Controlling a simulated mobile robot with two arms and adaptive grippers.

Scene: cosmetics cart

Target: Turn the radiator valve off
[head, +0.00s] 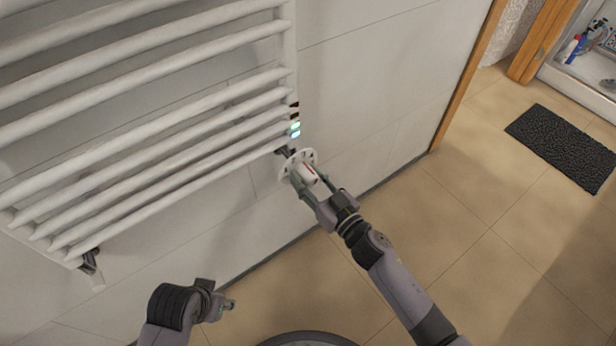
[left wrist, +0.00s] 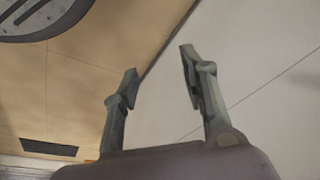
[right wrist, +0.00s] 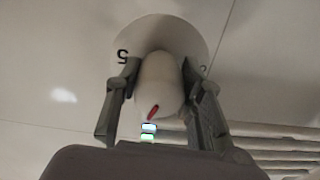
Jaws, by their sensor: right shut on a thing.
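The radiator (head: 150,120) is a white ladder-type towel rail on the tiled wall. The radiator valve (head: 308,174) is a white knob at its lower right corner, in front of a round white dial plate with dark marks. In the right wrist view the valve (right wrist: 158,85) has a red mark, and a "5" shows on the plate (right wrist: 140,30). My right gripper (head: 312,180) is shut on the valve, one finger on each side; it also shows in the right wrist view (right wrist: 163,95). My left gripper (head: 230,304) is low at the left in the head view; the left wrist view (left wrist: 160,75) shows it open and empty.
Small green and white lights (head: 295,129) glow on the radiator's right post above the valve. A second pipe fitting (head: 90,262) hangs at its lower left. The tiled floor (head: 470,260) is clear up to a dark mat (head: 565,145). A wooden door frame (head: 468,75) stands at the right.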

